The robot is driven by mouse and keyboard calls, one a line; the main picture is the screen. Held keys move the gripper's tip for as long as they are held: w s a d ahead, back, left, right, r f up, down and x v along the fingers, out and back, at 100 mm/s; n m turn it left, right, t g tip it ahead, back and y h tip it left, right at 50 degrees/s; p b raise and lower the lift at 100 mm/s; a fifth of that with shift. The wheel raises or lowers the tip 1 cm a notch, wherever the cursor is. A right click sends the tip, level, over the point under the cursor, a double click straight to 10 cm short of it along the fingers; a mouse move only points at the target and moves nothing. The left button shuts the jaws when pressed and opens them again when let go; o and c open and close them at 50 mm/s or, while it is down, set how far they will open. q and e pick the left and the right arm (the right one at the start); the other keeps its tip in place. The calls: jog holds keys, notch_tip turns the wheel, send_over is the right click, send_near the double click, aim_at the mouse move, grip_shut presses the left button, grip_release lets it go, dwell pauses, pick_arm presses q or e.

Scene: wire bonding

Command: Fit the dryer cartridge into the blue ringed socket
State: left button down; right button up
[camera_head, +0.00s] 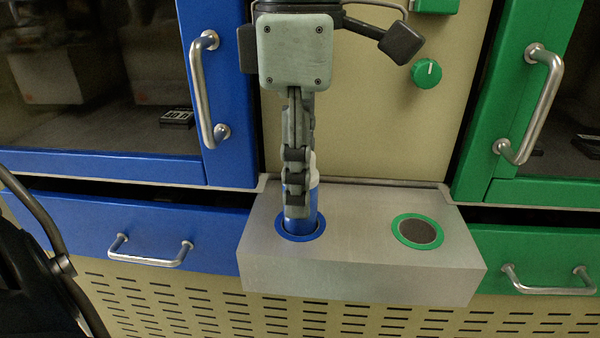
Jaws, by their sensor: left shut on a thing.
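The dryer cartridge (301,219) is a blue cylinder with a pale upper part, mostly hidden behind my left gripper (296,190). My left gripper comes down from above and is shut on the cartridge, which stands roughly upright. The cartridge's lower end is inside the blue ringed socket (318,234), on the left of the grey metal block's top. The blue ring shows around it. I cannot tell how deep the cartridge sits. My right gripper is not in view.
The grey block (360,278) also has a green ringed socket (418,231) with a dark centre. Blue cabinet door (222,90) and drawer (60,222) stand left, green door (490,110) and drawer (500,255) right, all with metal handles. A green knob (426,73) is on the beige panel.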

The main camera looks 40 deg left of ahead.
pick_arm(q)
jog(key=shift+f+b, duration=0.85)
jog(key=shift+f, duration=0.15)
jog(key=c, duration=1)
grip_release()
jog(key=shift+c, duration=0.2)
jog(key=shift+r, duration=0.1)
notch_tip(320, 180, up, 12)
jog(key=shift+f, duration=0.1)
